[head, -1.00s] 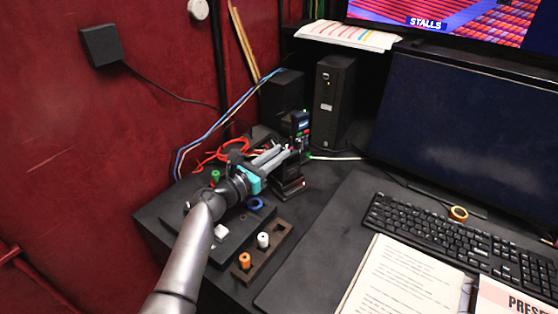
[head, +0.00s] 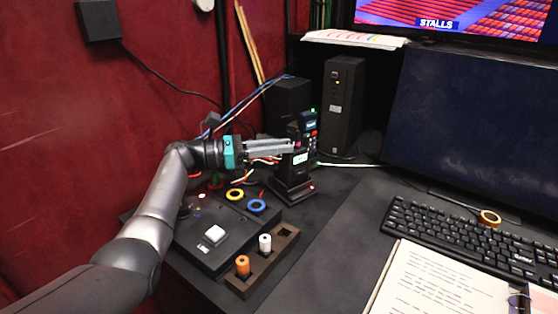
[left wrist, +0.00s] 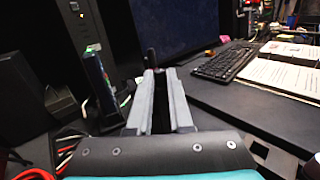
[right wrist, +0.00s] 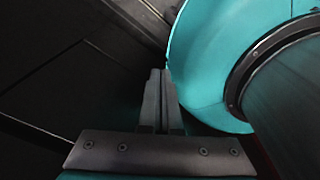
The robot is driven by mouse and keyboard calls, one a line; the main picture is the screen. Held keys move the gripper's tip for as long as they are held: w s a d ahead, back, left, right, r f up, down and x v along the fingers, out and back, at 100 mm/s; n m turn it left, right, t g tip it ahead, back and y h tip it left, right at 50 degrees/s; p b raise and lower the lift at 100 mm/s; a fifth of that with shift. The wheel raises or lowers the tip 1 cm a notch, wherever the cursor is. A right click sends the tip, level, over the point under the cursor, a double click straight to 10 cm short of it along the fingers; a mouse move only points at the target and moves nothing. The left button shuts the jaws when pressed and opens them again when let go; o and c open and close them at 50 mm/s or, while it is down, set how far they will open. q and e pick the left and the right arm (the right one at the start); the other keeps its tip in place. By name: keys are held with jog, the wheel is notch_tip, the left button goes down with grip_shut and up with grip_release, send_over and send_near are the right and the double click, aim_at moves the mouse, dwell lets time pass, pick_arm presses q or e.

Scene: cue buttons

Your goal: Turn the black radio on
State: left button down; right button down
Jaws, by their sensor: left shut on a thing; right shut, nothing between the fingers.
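The black radio (head: 302,135) stands upright in a dark charger base (head: 292,193) with a small red light. A green light shows at the radio's top. My left gripper (head: 290,147) reaches in from the left at the radio's upper body, fingers closed with a narrow gap. In the left wrist view the radio (left wrist: 99,80) is just left of the fingers (left wrist: 160,75), and a small dark piece shows at the fingertips. Exactly which part of the radio is held is hard to see. My right gripper (right wrist: 158,75) is shut and empty, near a teal part of my own arm.
A black control box (head: 205,250) with a white button, a yellow ring (head: 235,194) and a blue ring (head: 257,206) lies below the arm. A wooden holder (head: 265,270) carries orange and white pegs. A dark tower (head: 343,105) stands behind; keyboard (head: 450,230) is right.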

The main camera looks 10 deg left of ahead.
pick_arm(q)
jog(key=shift+w+f+m+g+h+b, duration=0.15)
jog(key=shift+m+g+h+b, duration=0.45)
jog(key=shift+g+b, duration=0.8)
pick_arm(e)
jog(key=w+d+f+t, duration=0.1)
jog(key=w+d+f, duration=0.2)
jog(key=w+d, duration=0.1)
jog(key=shift+w+f+h+b, duration=0.2)
jog(key=shift+w+h+b, duration=0.1)
jog(key=shift+w, duration=0.6)
pick_arm(q)
jog(key=shift+t, duration=0.3)
pick_arm(e)
jog(key=shift+d, duration=0.1)
pick_arm(q)
jog(key=c, duration=0.8)
grip_release()
pick_arm(e)
jog(key=shift+s, duration=0.15)
pick_arm(q)
jog(key=shift+a, duration=0.1)
jog(key=v, duration=0.7)
jog(key=shift+a, duration=0.15)
pick_arm(e)
jog(key=shift+s+r, duration=0.15)
jog(key=shift+s, duration=0.15)
